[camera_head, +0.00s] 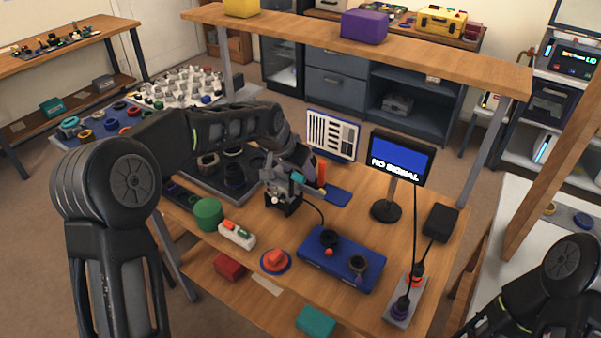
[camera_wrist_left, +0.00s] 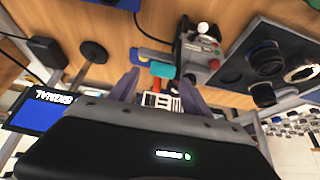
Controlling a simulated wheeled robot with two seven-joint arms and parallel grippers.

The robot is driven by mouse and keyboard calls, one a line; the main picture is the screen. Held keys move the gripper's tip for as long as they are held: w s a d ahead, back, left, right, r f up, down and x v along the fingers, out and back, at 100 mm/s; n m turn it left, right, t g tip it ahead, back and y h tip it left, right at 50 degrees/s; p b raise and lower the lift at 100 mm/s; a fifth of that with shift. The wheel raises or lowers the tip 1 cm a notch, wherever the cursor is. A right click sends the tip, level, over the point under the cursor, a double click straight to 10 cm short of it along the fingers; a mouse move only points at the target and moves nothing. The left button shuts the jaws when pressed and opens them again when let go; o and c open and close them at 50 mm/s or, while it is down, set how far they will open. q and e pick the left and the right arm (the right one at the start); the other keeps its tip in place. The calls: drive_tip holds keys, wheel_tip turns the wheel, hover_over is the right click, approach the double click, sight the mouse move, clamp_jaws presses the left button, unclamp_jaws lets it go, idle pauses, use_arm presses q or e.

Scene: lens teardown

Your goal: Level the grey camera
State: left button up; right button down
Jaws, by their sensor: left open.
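The grey camera (camera_head: 283,194) stands on the wooden bench below my left wrist, partly hidden by it. I cannot tell whether it is level. It carries a teal piece, which shows in the left wrist view (camera_wrist_left: 162,72); its grey body (camera_wrist_left: 199,52) there has a red button and a white knob. My left gripper (camera_wrist_left: 160,88) is open, its two fingers on either side of the line to the teal piece; I cannot tell whether they touch it. In the head view, my left gripper (camera_head: 305,177) is mostly hidden by the wrist. My right gripper is out of view.
A monitor (camera_head: 401,160) reading "NO SIGNAL" stands right of the camera. A dark tray (camera_head: 215,188) is at left. An overhead shelf (camera_head: 400,50) spans the back.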

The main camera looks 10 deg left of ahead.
use_arm(q)
drive_tip(key=b+v, duration=0.1)
drive_tip(key=v, duration=0.4)
drive_tip(key=shift+s+r, duration=0.2)
drive_tip(key=shift+r, duration=0.15)
